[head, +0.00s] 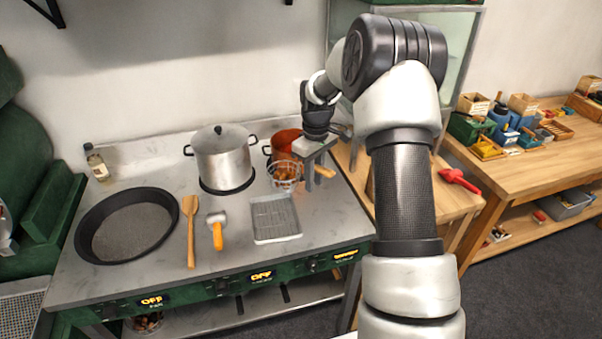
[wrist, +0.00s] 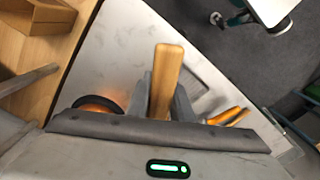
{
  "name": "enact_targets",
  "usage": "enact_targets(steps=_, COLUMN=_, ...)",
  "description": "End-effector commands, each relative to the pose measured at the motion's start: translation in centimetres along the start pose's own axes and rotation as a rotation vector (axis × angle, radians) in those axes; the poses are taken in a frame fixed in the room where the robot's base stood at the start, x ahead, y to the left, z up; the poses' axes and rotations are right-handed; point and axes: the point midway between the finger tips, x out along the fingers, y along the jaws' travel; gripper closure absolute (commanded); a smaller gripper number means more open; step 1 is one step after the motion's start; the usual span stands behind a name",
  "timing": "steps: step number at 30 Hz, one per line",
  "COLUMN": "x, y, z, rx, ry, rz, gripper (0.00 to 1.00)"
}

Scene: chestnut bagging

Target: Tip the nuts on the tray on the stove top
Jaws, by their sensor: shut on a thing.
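A wire basket (head: 285,183) holds brown nuts (head: 286,172) above the stove top, just behind the tray. My gripper (head: 318,178) is shut on the basket's wooden handle (head: 326,173), which also shows between the fingers in the wrist view (wrist: 167,75). The shallow grey metal tray (head: 275,219) lies on the stove top (head: 235,256), in front of the basket. Its visible surface looks empty. The basket itself is hidden in the wrist view.
A lidded steel pot (head: 222,158) and an orange pot (head: 284,141) stand behind. A wooden spoon (head: 190,232), an orange-handled tool (head: 216,231) and a large dark pan (head: 128,228) lie left of the tray. A wooden table (head: 425,192) adjoins on the right.

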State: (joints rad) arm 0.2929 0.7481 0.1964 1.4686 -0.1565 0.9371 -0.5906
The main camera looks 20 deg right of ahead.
Motion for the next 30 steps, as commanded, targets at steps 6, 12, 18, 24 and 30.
enact_targets(steps=6, x=0.2, y=0.2, z=0.5, rx=-0.008, ry=0.001, rz=0.025, gripper=1.0)
enact_targets(steps=12, x=0.7, y=-0.9, z=0.4, rx=-0.017, ry=-0.001, rz=0.175, gripper=1.0)
enact_targets(steps=18, x=1.3, y=-1.8, z=0.4, rx=-0.019, ry=0.0, rz=0.359, gripper=1.0)
enact_targets(steps=24, x=1.8, y=-2.4, z=0.5, rx=-0.02, ry=0.001, rz=0.497, gripper=1.0)
enact_targets(steps=30, x=2.2, y=-2.5, z=0.5, rx=-0.012, ry=0.006, rz=0.553, gripper=1.0)
